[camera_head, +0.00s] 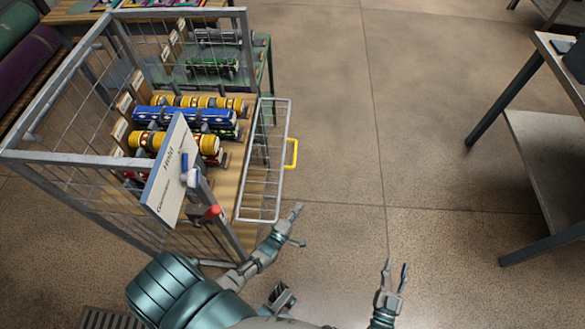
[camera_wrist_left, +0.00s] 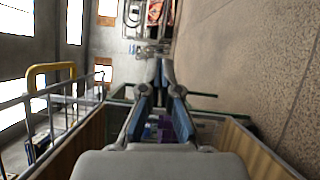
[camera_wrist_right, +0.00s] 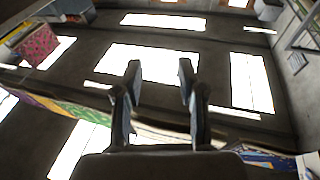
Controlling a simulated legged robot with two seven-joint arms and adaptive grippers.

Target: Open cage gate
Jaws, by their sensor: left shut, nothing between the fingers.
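The cage gate (camera_head: 284,180) is a grey wire panel on the right side of the metal cage (camera_head: 80,160). A yellow handle (camera_head: 294,153) sticks out from its outer edge. In the left wrist view the yellow handle (camera_wrist_left: 50,68) shows at the left. My left gripper (camera_head: 300,226) is just beyond the gate's near end, below the handle in the head view. Its fingertips are together in the left wrist view (camera_wrist_left: 162,66), with nothing held. My right gripper (camera_head: 396,265) is out over the floor to the right, fingers apart and empty. Whether the gate is latched cannot be told.
Several yellow and blue rollers (camera_head: 185,117) lie on the wooden shelf inside the cage. A white sign (camera_head: 172,172) and a red knob (camera_head: 212,211) are at the near corner. A table (camera_head: 550,140) stands at the right. The floor (camera_head: 400,110) between is clear.

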